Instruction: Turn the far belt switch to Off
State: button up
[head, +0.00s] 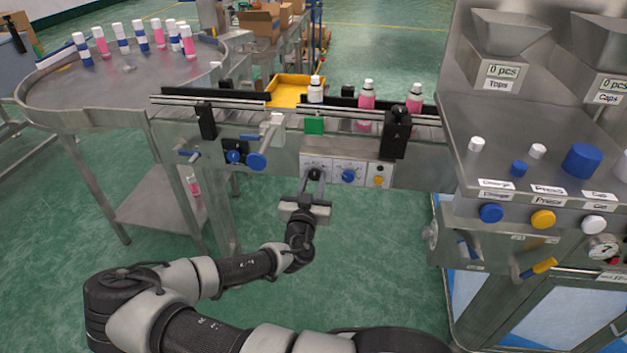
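A pale control panel (333,158) is on the conveyor's near side. It carries a dark-looking knob (314,173) at its left and a blue knob (348,176) at its middle. The small print is unreadable, so I cannot tell which one is the far belt switch. My gripper (313,177) is at the left knob, its two fingers apart on either side of it and partly hiding it. I cannot tell whether the fingers press on the knob.
Bottles stand on the conveyor (270,155) and on the round table (100,100) at left. The crimping machine (545,180) stands at right. Floor is clear below the panel.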

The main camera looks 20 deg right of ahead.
jog(key=shift+c, duration=1.1)
jog(key=shift+f+n+b, duration=0.1)
jog(key=shift+n+b, duration=0.2)
jog(key=n+b, duration=0.1)
jog(key=n, duration=0.2)
jog(key=shift+b, duration=0.35)
jog(key=n+b, duration=0.2)
jog(key=n, duration=0.4)
jog(key=shift+n+b, duration=0.3)
jog(key=o, duration=1.1)
jog(key=shift+c, duration=0.2)
jog(key=shift+s, duration=0.1)
jog(key=v, duration=1.7)
jog(key=shift+p, duration=0.3)
